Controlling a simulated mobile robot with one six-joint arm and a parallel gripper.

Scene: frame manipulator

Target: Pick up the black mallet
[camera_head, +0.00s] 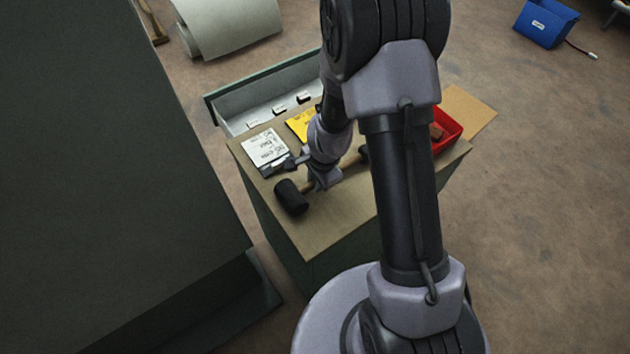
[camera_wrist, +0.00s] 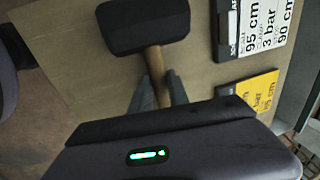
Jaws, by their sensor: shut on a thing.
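The black mallet has a dark head and a pale wooden handle. Its head (camera_head: 291,197) is near the front left of the wooden cabinet top in the head view, with the handle (camera_head: 352,160) running back to the right, partly behind my arm. My gripper (camera_head: 318,184) is at the handle close to the head. In the wrist view the mallet head (camera_wrist: 143,25) is at the top, and my gripper's fingers (camera_wrist: 157,92) are on both sides of the handle, shut on it. I cannot tell whether the mallet is lifted off the top.
A white card (camera_head: 264,148) and a yellow card (camera_head: 301,123) lie behind the gripper. An open drawer (camera_head: 237,119) is at the back, and a red bin (camera_head: 449,124) stands at the right. A large dark block (camera_head: 100,170) fills the left. A blue box (camera_head: 546,24) is on the floor.

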